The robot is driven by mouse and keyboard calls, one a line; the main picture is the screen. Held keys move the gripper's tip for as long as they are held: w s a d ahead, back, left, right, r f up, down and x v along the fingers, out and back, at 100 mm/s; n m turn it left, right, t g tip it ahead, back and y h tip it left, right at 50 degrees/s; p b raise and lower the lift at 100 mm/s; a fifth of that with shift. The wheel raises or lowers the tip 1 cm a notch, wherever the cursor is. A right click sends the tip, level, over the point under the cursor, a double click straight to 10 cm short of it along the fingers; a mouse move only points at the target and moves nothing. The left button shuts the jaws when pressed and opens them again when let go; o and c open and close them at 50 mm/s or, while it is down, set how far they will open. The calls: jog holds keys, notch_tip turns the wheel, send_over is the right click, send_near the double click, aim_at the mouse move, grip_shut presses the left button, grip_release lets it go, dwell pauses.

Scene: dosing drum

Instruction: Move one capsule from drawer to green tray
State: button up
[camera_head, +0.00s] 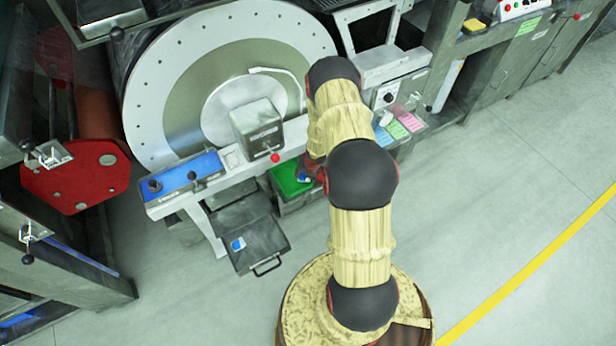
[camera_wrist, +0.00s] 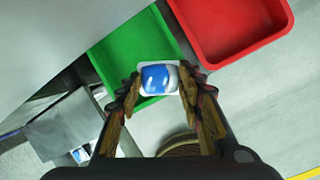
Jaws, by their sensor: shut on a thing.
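My gripper (camera_wrist: 160,95) is shut on a blue and white capsule (camera_wrist: 158,79) in the wrist view, with a finger on each side of it. The capsule appears over the near part of the green tray (camera_wrist: 130,45); its height above the tray is hard to tell. In the head view the green tray (camera_head: 288,180) lies below the drum, and my arm hides the gripper's fingers. The open drawer (camera_head: 262,252) is to the left of the tray and holds another blue and white capsule (camera_head: 238,244). The drawer's edge (camera_wrist: 62,118) also shows in the wrist view.
A red tray (camera_wrist: 232,62) stands right beside the green tray in the wrist view. The large drum (camera_head: 165,85) and a blue control panel (camera_head: 185,173) with levers rise behind the drawer. Open floor (camera_head: 500,200) lies to the right.

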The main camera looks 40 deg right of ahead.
jog(key=shift+w+d+f, duration=0.1)
jog(key=shift+w+f, duration=0.3)
jog(key=o, duration=0.7)
jog(key=v, duration=1.2)
jog(key=shift+s, duration=0.1)
dwell(0.4)
